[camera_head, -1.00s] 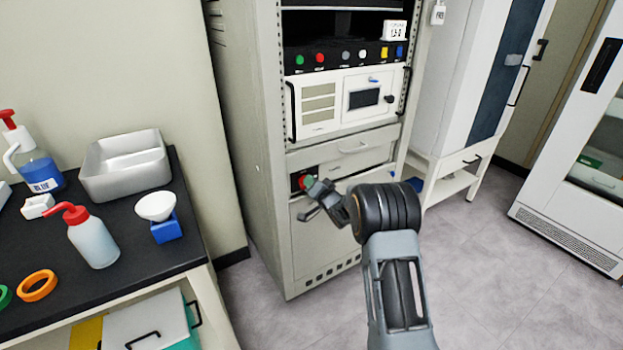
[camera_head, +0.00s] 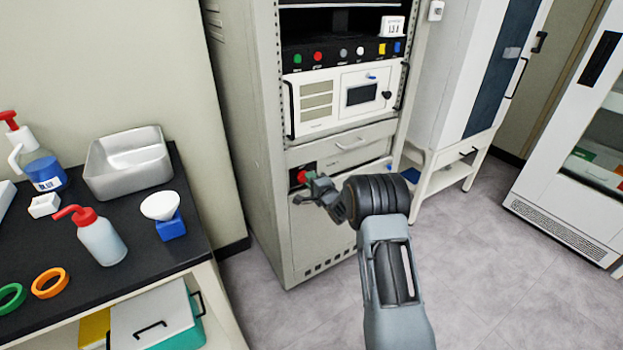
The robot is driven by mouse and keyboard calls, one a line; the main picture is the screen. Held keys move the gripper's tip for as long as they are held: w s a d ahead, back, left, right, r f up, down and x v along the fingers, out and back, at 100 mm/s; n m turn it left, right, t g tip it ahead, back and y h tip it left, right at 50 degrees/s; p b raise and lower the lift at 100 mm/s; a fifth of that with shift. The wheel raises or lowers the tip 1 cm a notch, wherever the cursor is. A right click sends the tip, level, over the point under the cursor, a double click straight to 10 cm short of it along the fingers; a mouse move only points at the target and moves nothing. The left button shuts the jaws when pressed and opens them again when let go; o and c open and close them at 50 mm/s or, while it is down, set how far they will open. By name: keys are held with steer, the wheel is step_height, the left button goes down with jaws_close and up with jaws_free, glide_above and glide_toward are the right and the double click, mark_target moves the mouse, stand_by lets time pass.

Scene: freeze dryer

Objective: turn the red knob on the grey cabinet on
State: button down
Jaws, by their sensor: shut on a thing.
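The grey cabinet (camera_head: 236,120) stands upright in the middle of the view. The red knob (camera_head: 300,176) is on a dark square plate on its lower front, below a drawer. My gripper (camera_head: 304,188) is at the knob, coming from the right, and its jaws are shut on it. The fingers and wrist cover part of the knob and the panel to its right. The exact angle of the knob is too small to tell.
Above are a row of coloured buttons (camera_head: 342,54) and a white instrument panel (camera_head: 345,98). A black bench (camera_head: 120,265) with bottles, a metal tray (camera_head: 128,178) and rings is at the left. Clear grey floor (camera_head: 480,270) lies at the right.

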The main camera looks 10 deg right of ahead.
steer(key=shift+m, duration=0.3)
steer(key=c, duration=1.1)
jaws_free()
steer(key=p+v, duration=0.1)
steer(key=v, duration=1.2)
steer(key=shift+s+d, duration=0.15)
steer(key=shift+s, duration=0.2)
